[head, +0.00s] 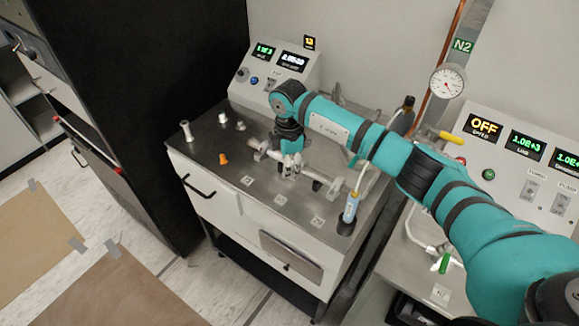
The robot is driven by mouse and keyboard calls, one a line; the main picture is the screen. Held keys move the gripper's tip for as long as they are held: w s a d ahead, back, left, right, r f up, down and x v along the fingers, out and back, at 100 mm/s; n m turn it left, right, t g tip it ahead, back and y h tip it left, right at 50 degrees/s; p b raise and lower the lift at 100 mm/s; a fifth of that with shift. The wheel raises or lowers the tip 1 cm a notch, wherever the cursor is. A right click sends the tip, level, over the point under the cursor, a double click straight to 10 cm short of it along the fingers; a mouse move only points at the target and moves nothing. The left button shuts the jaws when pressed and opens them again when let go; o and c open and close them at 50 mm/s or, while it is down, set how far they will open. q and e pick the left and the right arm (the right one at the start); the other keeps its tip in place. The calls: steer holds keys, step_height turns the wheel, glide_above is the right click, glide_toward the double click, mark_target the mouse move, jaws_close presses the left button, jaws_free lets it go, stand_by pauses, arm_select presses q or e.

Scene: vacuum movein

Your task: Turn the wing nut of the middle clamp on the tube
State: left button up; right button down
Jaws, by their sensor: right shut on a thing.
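A metal tube (308,176) with clamps runs across the middle of the steel bench top, partly hidden behind my right gripper. My right gripper (290,172) points down at the middle of this tube, at the middle clamp. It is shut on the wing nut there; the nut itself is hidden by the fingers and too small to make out. One end fitting of the tube (258,153) shows to the left of the gripper. My left gripper is not in view.
An orange piece (223,159) and small metal fittings (240,126) stand on the left of the bench (215,140). A blue-handled tool (350,209) stands in a dark holder at the right front. A control box (280,65) is at the back. The front strip of the bench is mostly clear.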

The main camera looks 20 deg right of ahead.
steer(key=m, duration=0.4)
steer(key=shift+w+r+m+p, duration=0.15)
steer(key=shift+w+m+p, duration=0.15)
steer(key=shift+w+d+m+p, duration=0.15)
steer(key=shift+m+p, duration=0.15)
steer(key=shift+m, duration=1)
steer(key=shift+w+d+m+p, duration=0.1)
steer(key=shift+m+p, duration=0.2)
steer(key=shift+m, duration=1)
steer(key=c, duration=1.5)
jaws_free()
step_height(320, 180, up, 8)
